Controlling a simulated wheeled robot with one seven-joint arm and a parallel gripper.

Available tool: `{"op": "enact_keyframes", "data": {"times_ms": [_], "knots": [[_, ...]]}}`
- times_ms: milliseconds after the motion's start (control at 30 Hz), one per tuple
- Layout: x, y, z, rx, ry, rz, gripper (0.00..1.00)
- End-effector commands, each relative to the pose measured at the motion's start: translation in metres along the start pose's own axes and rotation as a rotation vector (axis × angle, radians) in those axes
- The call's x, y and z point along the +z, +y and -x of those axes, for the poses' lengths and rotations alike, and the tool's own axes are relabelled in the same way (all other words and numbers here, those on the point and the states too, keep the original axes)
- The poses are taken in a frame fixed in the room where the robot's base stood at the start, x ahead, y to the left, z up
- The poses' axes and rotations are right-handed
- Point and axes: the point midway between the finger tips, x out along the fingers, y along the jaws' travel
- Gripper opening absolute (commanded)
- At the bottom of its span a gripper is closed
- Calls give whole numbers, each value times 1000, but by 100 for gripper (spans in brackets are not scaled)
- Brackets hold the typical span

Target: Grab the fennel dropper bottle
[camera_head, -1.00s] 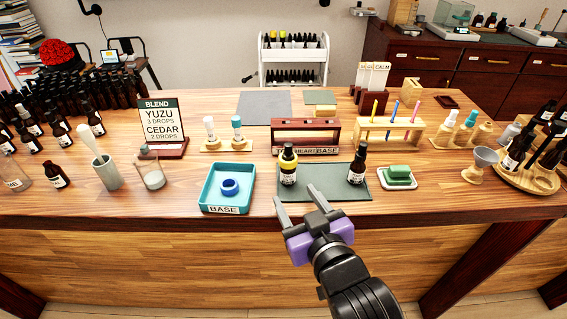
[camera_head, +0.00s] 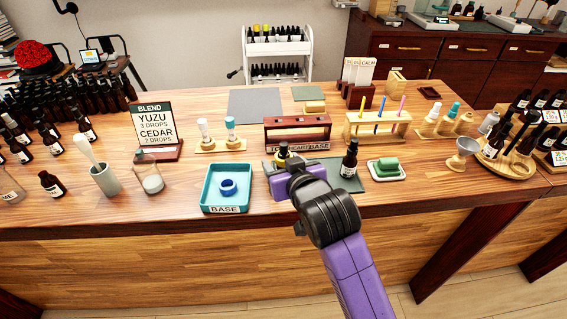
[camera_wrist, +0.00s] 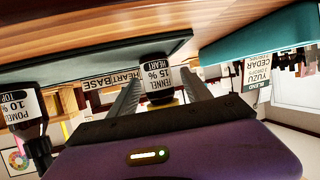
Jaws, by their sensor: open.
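The fennel dropper bottle (camera_head: 283,149) stands on the dark green mat (camera_head: 385,184), mostly hidden behind my gripper in the head view; its dark top with some yellow shows. In the upside-down wrist view, the fennel bottle (camera_wrist: 157,79) shows a white label reading 15 % HEART. My gripper (camera_head: 281,167) is open, reaching over the mat from the front. In the wrist view its two fingers (camera_wrist: 162,92) lie one on each side of the bottle, with a gap visible. I cannot tell exactly how deep the bottle sits between them.
A second dark bottle (camera_head: 349,160), labelled POMEL… 10 % TOP in the wrist view (camera_wrist: 27,105), stands to the right on the mat. A teal BASE tray (camera_head: 207,190) is to the left. The wooden HEART/BASE rack (camera_head: 298,122) is behind. A soap dish (camera_head: 387,176) lies right.

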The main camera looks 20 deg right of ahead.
Motion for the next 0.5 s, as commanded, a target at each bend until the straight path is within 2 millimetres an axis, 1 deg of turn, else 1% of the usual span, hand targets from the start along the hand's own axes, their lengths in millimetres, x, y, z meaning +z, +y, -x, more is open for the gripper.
{"op": "enact_keyframes", "data": {"times_ms": [33, 133, 400, 433, 500], "knots": [[-1, 0, -7, 0, 1, 1, 57], [0, 0, -15, 0, 0, 1, 57], [0, 0, -18, -1, 2, 0, 57], [0, 0, -18, -1, 1, 0, 53], [0, 0, -18, -1, 1, 0, 39]]}}
